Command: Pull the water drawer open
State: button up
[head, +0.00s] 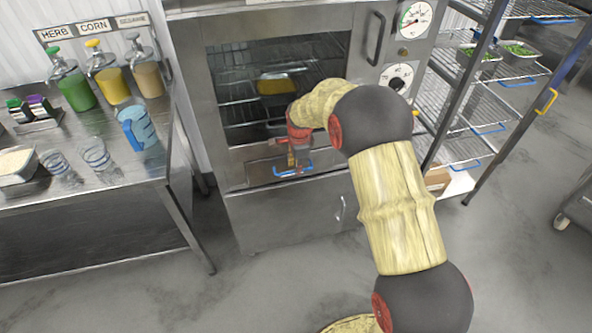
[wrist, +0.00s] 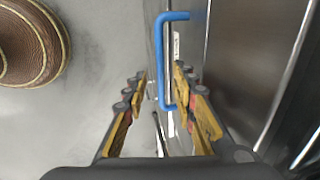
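The water drawer (head: 260,173) is a narrow metal front low on the steamer cabinet, below the glass door, and looks closed. Its blue bar handle (head: 295,172) sticks out toward the room. My gripper (head: 293,158) is at the drawer front, by the handle; in the head view my arm partly hides the area above it. In the wrist view, my gripper (wrist: 160,88) has its yellow-padded fingers apart. The blue handle (wrist: 161,60) lies ahead and partly between them, closer to the right finger. I cannot tell whether a finger touches it.
The steamer cabinet (head: 185,75) stands behind the drawer, with a tray inside. A steel table (head: 95,205) with bottles, cups and a blue-handled jug (head: 138,125) is at left. A wire rack (head: 470,150) is at right. The floor (head: 285,275) in front is clear.

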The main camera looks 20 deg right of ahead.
jog(key=shift+w+f, duration=0.2)
jog(key=shift+f, duration=0.65)
jog(key=shift+c, duration=0.2)
grip_shut()
